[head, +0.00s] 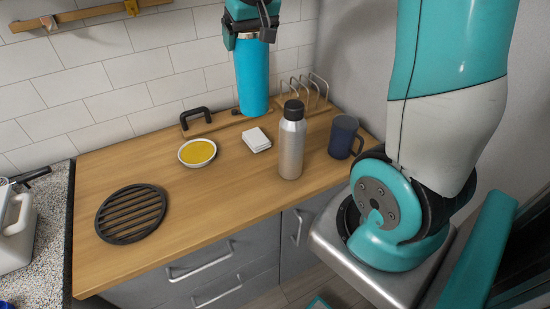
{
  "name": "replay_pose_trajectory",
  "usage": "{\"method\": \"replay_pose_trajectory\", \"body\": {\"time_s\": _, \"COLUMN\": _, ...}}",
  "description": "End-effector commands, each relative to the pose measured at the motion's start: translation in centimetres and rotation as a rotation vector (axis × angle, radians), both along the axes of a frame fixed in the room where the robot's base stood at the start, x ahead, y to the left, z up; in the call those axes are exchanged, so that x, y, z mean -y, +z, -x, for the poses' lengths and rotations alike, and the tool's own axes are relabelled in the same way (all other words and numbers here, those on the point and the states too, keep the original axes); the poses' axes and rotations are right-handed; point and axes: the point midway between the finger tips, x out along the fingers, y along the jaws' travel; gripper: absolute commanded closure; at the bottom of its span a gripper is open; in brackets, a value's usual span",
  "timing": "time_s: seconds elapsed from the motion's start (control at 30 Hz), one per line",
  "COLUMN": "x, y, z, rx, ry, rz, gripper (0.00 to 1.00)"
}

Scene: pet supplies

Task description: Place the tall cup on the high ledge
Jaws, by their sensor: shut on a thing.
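My gripper (250,33) is at the top of the head view, shut on the upper end of a tall blue cup (252,80). The cup is upright, with its rim partly hidden by the jaws. Its lower end shows in front of the back of the wooden counter; I cannot tell whether it touches the surface. A narrow wooden ledge (85,15) runs along the tiled wall at the upper left, well above the counter. The cup is to the right of this ledge and lower.
On the wooden counter (220,215) stand a steel bottle (291,145), dark mug (343,138), yellow-filled bowl (197,152), white folded cloth (257,140), black trivet (131,213) and wire rack (305,90). A black handle (195,117) is near the wall. Small items sit on the ledge.

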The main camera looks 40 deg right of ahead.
Motion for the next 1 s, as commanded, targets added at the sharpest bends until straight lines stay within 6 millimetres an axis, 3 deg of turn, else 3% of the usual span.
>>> {"method": "replay_pose_trajectory", "body": {"time_s": 0.03, "x": 0.0, "y": -1.2, "z": 0.0, "rx": -0.001, "ry": -0.001, "rz": -0.001, "gripper": 0.6}}
{"method": "replay_pose_trajectory", "body": {"time_s": 0.27, "x": 0.2, "y": -3.7, "z": 0.1, "rx": -0.004, "ry": -0.003, "rz": -0.001, "gripper": 0.6}}
{"method": "replay_pose_trajectory", "body": {"time_s": 0.7, "x": 0.3, "y": -15.5, "z": 0.2, "rx": -0.007, "ry": -0.005, "rz": -0.002, "gripper": 0.6}}
{"method": "replay_pose_trajectory", "body": {"time_s": 1.0, "x": 0.3, "y": -18.9, "z": 0.2, "rx": -0.002, "ry": -0.005, "rz": -0.001, "gripper": 0.6}}
